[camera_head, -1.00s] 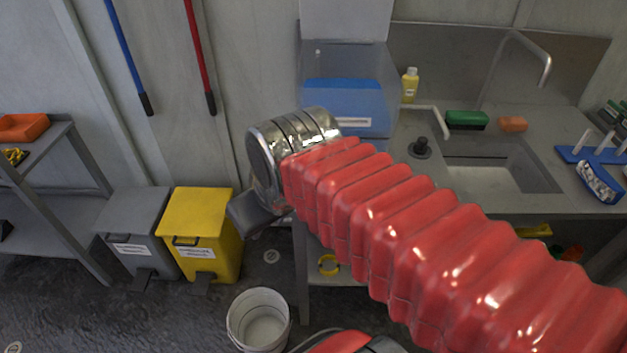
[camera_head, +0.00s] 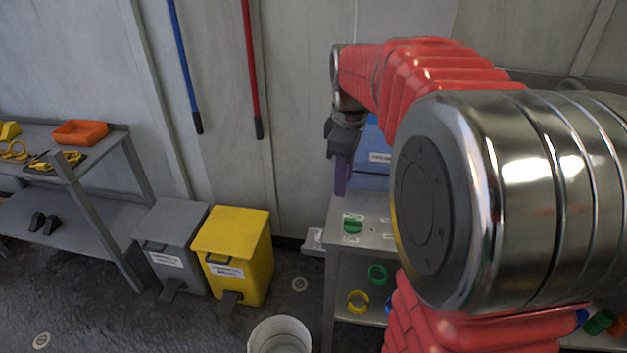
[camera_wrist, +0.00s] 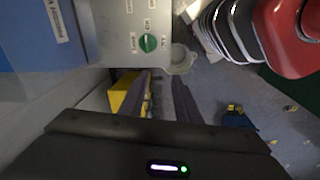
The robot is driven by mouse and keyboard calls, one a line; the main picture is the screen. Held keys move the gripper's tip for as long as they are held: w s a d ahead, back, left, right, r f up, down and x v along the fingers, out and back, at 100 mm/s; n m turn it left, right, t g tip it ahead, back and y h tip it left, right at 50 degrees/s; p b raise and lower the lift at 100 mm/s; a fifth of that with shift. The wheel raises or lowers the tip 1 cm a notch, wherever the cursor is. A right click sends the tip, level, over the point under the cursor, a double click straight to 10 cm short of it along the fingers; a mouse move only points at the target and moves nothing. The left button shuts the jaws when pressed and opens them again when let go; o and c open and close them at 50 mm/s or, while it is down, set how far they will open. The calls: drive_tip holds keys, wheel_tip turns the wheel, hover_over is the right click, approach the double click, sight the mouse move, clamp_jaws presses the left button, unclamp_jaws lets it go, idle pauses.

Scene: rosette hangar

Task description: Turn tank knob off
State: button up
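A round green knob (camera_head: 352,226) with white labels around it is set on the grey metal counter (camera_head: 375,208), in front of the blue tank (camera_head: 370,180). It also shows in the wrist view (camera_wrist: 148,43), ahead of my fingertips; its exact turn is too small to read. My gripper (camera_head: 341,188) hangs above the counter near the knob, pointing down, apart from it. In the wrist view the two dark fingers (camera_wrist: 160,78) stand apart with floor showing between them; nothing is held. My arm hides much of the tank and the sink side.
A yellow bin (camera_head: 235,255) and a grey bin (camera_head: 172,240) stand left of the counter. A white bucket (camera_head: 280,338) is on the floor in front. A shelf (camera_head: 75,210) with an orange tray (camera_head: 80,132) is at far left. Green and yellow rings lie on the lower shelf.

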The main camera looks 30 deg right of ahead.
drive_tip(key=n+g, duration=0.1)
drive_tip(key=n, duration=0.1)
hover_over(353, 219)
wheel_tip(353, 219, down, 2)
drive_tip(key=f, duration=0.1)
drive_tip(key=shift+r, duration=0.25)
wheel_tip(353, 219, down, 14)
drive_tip(key=shift+r, duration=0.1)
idle(0.4)
drive_tip(key=shift+c, duration=0.5)
clamp_jaws()
drive_tip(key=shift+a, duration=0.1)
